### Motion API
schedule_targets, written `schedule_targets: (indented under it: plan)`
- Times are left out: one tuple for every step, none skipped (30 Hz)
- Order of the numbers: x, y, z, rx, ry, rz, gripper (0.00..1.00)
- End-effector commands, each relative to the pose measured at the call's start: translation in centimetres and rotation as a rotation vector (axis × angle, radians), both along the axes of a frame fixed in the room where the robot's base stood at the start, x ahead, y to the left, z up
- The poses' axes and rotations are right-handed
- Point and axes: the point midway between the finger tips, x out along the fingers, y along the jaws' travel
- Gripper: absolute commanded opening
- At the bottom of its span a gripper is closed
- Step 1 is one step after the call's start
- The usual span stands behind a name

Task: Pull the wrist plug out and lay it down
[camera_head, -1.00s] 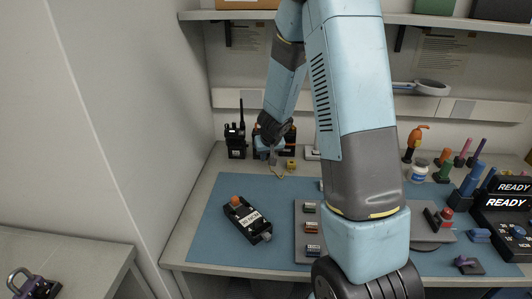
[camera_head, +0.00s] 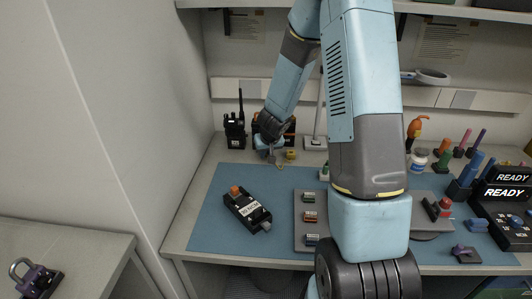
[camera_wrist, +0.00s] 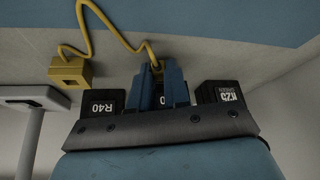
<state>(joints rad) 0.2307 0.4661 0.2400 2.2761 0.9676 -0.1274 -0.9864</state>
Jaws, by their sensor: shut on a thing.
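My gripper (camera_head: 269,153) is at the back left of the bench, just left of a yellow block (camera_head: 290,154). In the wrist view, the blue fingers of my gripper (camera_wrist: 159,86) are shut on a small yellow plug end (camera_wrist: 156,69). A yellow cord (camera_wrist: 121,31) runs from this plug end and bends back to the yellow block (camera_wrist: 70,70), which stands apart from the fingers. The fingers hide most of the plug, and I cannot tell whether it still touches a socket.
A radio (camera_head: 235,128) stands to the left. A black box with an orange knob (camera_head: 247,210) lies on the blue mat (camera_head: 215,205). Bare mat lies around that box.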

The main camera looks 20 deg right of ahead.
Motion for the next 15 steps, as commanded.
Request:
schedule_targets:
  plan:
    - [0.00, 0.00, 0.01, 0.000, 0.000, 0.000, 0.19]
    - [0.00, 0.00, 0.01, 0.000, 0.000, 0.000, 0.22]
    - [0.00, 0.00, 0.01, 0.000, 0.000, 0.000, 0.26]
    - [0.00, 0.00, 0.01, 0.000, 0.000, 0.000, 0.29]
    - [0.01, 0.00, 0.02, 0.000, 0.000, 0.000, 0.31]
    - [0.00, 0.00, 0.01, 0.000, 0.000, 0.000, 0.35]
    - [0.00, 0.00, 0.01, 0.000, 0.000, 0.000, 0.38]
    - [0.01, 0.00, 0.02, 0.000, 0.000, 0.000, 0.41]
    - [0.01, 0.00, 0.02, 0.000, 0.000, 0.000, 0.45]
    - [0.00, 0.00, 0.01, 0.000, 0.000, 0.000, 0.46]
    - [0.01, 0.00, 0.03, 0.000, 0.000, 0.000, 0.46]
    - [0.01, 0.00, 0.03, 0.000, 0.000, 0.000, 0.46]
    - [0.01, -0.01, 0.03, 0.000, 0.000, 0.000, 0.46]
    - [0.01, 0.00, 0.03, 0.000, 0.000, 0.000, 0.46]
    - [0.01, -0.01, 0.02, 0.000, 0.000, 0.000, 0.46]
